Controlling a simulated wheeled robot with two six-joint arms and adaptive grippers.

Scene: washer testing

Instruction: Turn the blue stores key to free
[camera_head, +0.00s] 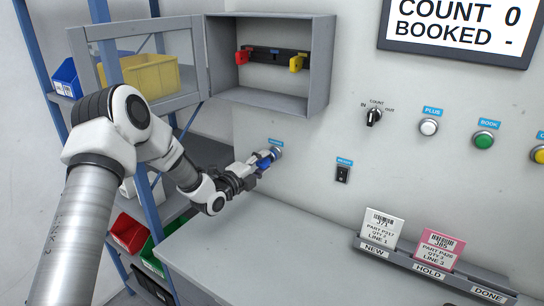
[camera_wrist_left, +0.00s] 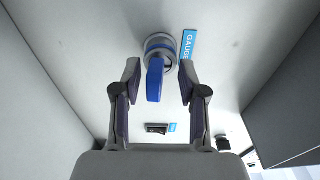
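A blue key (camera_wrist_left: 155,80) sits in a round metal lock with a blue ring (camera_wrist_left: 160,46) on the wall. A blue label (camera_wrist_left: 188,45) beside the lock reads "GAUGE" as far as it shows. In the head view the key (camera_head: 264,164) is small and partly covered by my left gripper (camera_head: 261,161). In the left wrist view my left gripper (camera_wrist_left: 160,75) is open. One finger stands on each side of the key's blue handle, with gaps showing. My right gripper is in neither view.
A selector knob (camera_head: 373,117), rocker switch (camera_head: 342,174) and buttons are to the right. The grey bench (camera_head: 265,245) carries a card rack (camera_head: 425,266); its left part is clear.

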